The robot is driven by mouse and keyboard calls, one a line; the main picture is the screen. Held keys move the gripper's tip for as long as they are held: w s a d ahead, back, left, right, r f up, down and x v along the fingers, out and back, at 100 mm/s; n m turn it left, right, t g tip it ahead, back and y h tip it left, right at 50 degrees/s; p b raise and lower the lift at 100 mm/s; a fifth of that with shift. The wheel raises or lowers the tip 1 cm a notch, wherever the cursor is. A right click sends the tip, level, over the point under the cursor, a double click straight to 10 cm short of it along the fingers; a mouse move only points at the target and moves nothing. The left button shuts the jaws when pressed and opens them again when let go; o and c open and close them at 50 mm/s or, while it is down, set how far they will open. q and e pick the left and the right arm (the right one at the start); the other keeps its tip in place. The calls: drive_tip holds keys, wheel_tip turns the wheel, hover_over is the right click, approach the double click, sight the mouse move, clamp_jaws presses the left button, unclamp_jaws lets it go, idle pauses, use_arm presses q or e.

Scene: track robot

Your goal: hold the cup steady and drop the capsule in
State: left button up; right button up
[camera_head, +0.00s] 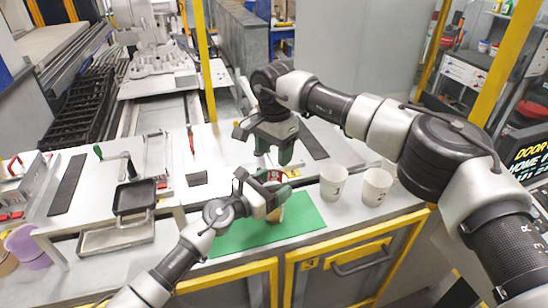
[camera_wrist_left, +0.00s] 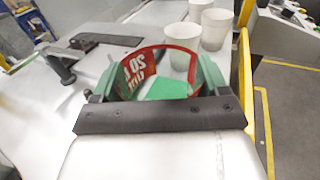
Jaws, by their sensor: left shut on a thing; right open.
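My left gripper (camera_head: 271,188) is shut on a cup with red and white lettering (camera_head: 275,213). It holds the cup over the green mat (camera_head: 302,225). In the left wrist view the red cup (camera_wrist_left: 133,72) sits between the green fingers of the left gripper (camera_wrist_left: 154,80). My right gripper (camera_head: 275,155) is open, above and just behind the cup in the head view. I cannot make out a capsule in either view.
Two white paper cups (camera_head: 334,184) (camera_head: 376,187) stand right of the mat. A dark square pan (camera_head: 134,198) and a metal tray (camera_head: 115,237) lie to the left. Purple cups (camera_head: 27,246) stand at the far left.

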use_arm(q)
drive_tip(key=o, duration=1)
